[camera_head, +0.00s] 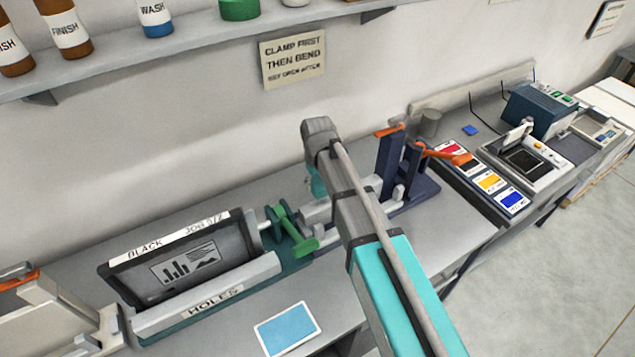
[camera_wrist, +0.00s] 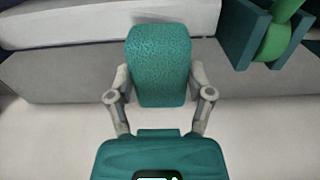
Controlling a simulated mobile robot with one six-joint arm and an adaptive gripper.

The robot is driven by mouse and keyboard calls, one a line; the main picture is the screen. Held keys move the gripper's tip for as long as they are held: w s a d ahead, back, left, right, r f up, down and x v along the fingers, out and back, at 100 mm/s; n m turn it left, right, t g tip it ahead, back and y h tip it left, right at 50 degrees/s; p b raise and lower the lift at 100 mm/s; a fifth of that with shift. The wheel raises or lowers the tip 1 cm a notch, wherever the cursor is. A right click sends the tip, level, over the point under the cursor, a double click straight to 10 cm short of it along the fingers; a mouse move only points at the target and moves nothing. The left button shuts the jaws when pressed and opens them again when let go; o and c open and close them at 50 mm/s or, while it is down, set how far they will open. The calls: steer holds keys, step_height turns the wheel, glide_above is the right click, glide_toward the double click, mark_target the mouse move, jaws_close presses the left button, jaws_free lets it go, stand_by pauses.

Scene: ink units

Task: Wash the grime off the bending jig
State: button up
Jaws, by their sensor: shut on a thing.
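My gripper (camera_wrist: 158,80) is shut on a teal, rough-textured block (camera_wrist: 160,50) that looks like a sponge. In the head view the same block (camera_head: 317,184) shows partly, below the end of my arm. It hangs over the back of the bench; I cannot tell if it touches anything. A dark blue upright fixture (camera_head: 390,163) with orange handles, probably the bending jig, stands to the right of my arm. My arm hides part of its left side. I cannot make out grime on it.
A holder marked "HOLES" (camera_head: 215,300) carries a dark plate marked "BLACK" (camera_head: 125,270); a green clamp (camera_head: 285,222) is beside it. A blue card (camera_head: 287,328) lies in front. Color pads (camera_head: 488,182) and machines (camera_head: 530,155) stand right. Bottles (camera_head: 155,18) line the shelf above.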

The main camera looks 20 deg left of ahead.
steer(key=shift+r+p, duration=0.75)
steer(key=shift+r, duration=0.25)
steer(key=shift+r, duration=0.1)
steer(key=shift+r+p, duration=1.45)
steer(key=shift+p, duration=0.05)
steer(key=shift+s+f, duration=0.1)
